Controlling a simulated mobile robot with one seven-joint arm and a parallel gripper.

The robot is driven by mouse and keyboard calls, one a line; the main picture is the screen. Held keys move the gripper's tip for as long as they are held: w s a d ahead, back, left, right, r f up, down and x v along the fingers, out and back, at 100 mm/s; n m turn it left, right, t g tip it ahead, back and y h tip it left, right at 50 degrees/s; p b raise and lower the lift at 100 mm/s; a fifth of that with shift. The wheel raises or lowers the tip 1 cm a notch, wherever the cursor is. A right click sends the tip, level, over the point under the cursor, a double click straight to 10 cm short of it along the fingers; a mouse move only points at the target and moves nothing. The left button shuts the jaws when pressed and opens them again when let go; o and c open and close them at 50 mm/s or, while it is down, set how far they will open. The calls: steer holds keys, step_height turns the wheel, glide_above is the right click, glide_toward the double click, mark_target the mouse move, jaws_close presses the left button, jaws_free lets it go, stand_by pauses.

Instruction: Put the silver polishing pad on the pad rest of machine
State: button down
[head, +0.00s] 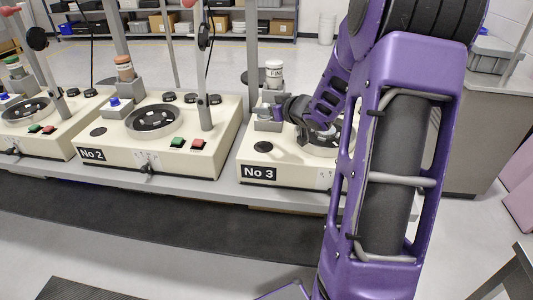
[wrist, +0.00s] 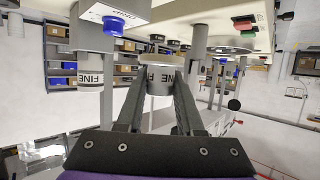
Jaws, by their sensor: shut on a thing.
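In the head view my gripper (head: 283,112) is low over the left side of the cream machine No 3 (head: 315,172); the held cylinder is hidden or too small to make out there.
A white FINE cylinder (head: 274,75) with a silvery top stands behind my gripper. Machine No 2 (head: 150,158) is to the left, with a copper-topped cylinder (head: 124,68) and upright post. Another machine (head: 30,140) stands farther left. A grey post (head: 252,45) rises behind No 3.

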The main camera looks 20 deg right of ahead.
mark_target(265, 148)
steer(key=shift+a+f, duration=0.3)
steer(key=shift+f, duration=0.1)
step_height(265, 148, down, 9)
steer(key=b, duration=0.3)
steer(key=shift+f, duration=0.15)
steer(key=shift+f, duration=0.1)
steer(key=shift+f, duration=0.15)
steer(key=c, duration=0.5)
jaws_free()
steer(key=shift+c, duration=0.2)
steer(key=shift+s+d+r, duration=0.1)
steer(key=shift+s+r, duration=0.1)
steer(key=shift+r, duration=0.15)
steer(key=p+v, duration=0.1)
steer(key=v, duration=1)
steer(key=shift+s+p, duration=0.25)
steer(key=shift+p, duration=0.15)
steer(key=shift+r, duration=0.15)
